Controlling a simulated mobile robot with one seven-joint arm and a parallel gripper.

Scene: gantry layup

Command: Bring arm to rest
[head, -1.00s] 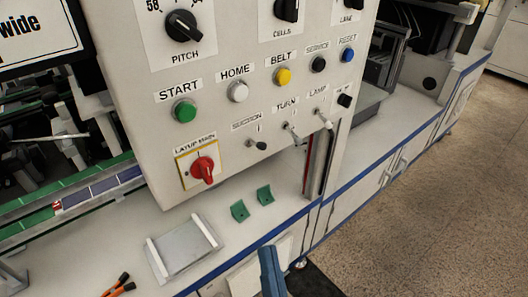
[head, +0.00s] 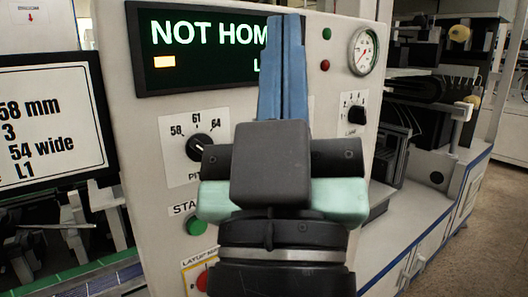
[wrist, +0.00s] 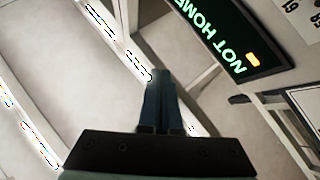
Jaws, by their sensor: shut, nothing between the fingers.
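My gripper (head: 284,60) stands upright in the middle of the head view, its blue fingers pointing up and pressed together with nothing between them. It is in front of the control panel (head: 165,130) and hides part of the panel's display (head: 200,45), which reads "NOT HOM" before my fingers cover the rest. In the wrist view my shut fingers (wrist: 160,85) point toward the ceiling, and the display (wrist: 225,45) reads "NOT HOME" at the upper right. I cannot tell how far the fingers are from the panel.
A green START button (head: 197,225) and a pitch knob (head: 200,147) show left of my arm. A lamp knob (head: 356,114) and a pressure gauge (head: 364,50) are on the right. A screen (head: 48,125) stands at far left. Open floor (head: 490,235) lies at right.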

